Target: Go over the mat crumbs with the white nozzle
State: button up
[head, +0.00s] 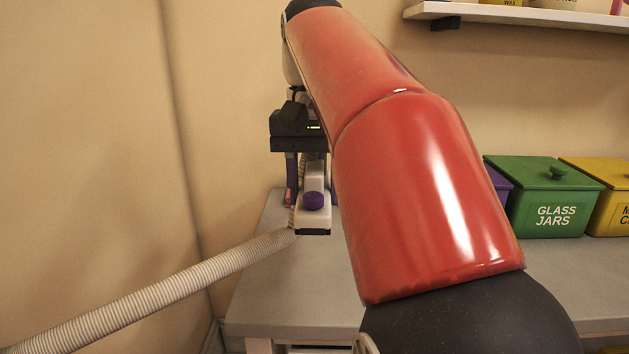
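The white nozzle (313,220) has a purple knob on its front and a dark lower edge. It hangs below my gripper (312,188), upright between the two fingers, which look shut on it. A ribbed pale hose (150,302) joins the nozzle and runs down to the lower left. The nozzle shows in front of the grey table's left part; I cannot tell its height above the top. Neither the mat nor its crumbs can be seen; my red arm covers much of the table.
The grey table (285,290) stands against the wall. At its right back are a green lidded bin labelled GLASS JARS (550,190), a yellow bin (607,190) and a partly hidden purple bin (497,185). A white shelf (530,14) hangs above. A wall is close on the left.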

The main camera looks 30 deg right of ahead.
notch_tip(320, 180, down, 9)
jog(key=b, duration=0.6)
dwell(0.7)
jog(key=o, duration=1)
